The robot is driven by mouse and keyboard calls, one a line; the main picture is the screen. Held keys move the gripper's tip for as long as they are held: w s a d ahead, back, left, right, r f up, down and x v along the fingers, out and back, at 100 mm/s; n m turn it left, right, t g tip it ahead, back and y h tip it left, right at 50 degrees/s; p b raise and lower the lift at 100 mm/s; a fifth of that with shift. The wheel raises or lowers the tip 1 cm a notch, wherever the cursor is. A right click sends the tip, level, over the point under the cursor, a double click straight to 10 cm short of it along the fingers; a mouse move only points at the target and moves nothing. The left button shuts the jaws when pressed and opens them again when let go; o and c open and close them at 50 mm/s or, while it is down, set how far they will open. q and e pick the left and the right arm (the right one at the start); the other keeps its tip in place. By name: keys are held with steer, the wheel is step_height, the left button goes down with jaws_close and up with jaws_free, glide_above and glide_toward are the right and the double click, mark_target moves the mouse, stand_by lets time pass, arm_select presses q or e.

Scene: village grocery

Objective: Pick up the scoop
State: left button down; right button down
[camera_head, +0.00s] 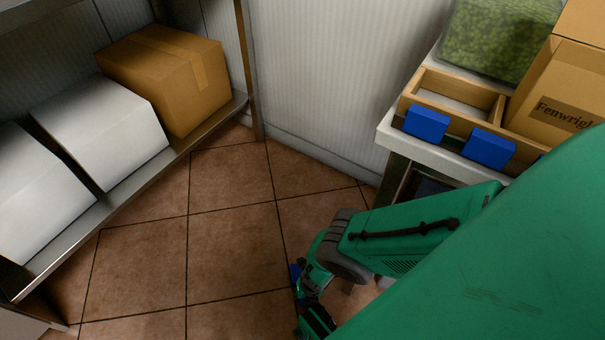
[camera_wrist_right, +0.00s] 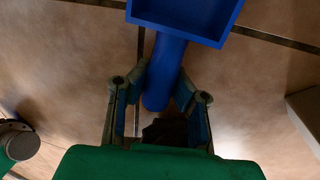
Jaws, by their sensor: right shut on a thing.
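The blue scoop (camera_wrist_right: 187,14) shows in the right wrist view, with its square pan at the top and its round handle (camera_wrist_right: 161,85) pointing back toward my wrist. My right gripper (camera_wrist_right: 164,78) is shut on the handle, one finger on each side. In the head view, my right gripper (camera_head: 306,290) hangs low over the tiled floor, and only a small blue piece of the scoop (camera_head: 296,273) shows beside it. My arm hides the rest of the scoop there. My left gripper is in neither view.
A metal shelf (camera_head: 225,118) on the left holds white boxes (camera_head: 102,128) and a brown carton (camera_head: 165,75). At right, a counter (camera_head: 388,138) bears a wooden divided tray (camera_head: 450,80) with blue tags, a green-filled clear bin (camera_head: 503,35) and a "Fenwright" carton (camera_head: 560,90). Floor between is clear.

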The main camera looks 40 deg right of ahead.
step_height(320, 180, up, 18)
steer(key=p, duration=1.5)
steer(key=shift+f+p, duration=0.2)
steer(key=shift+p, duration=0.1)
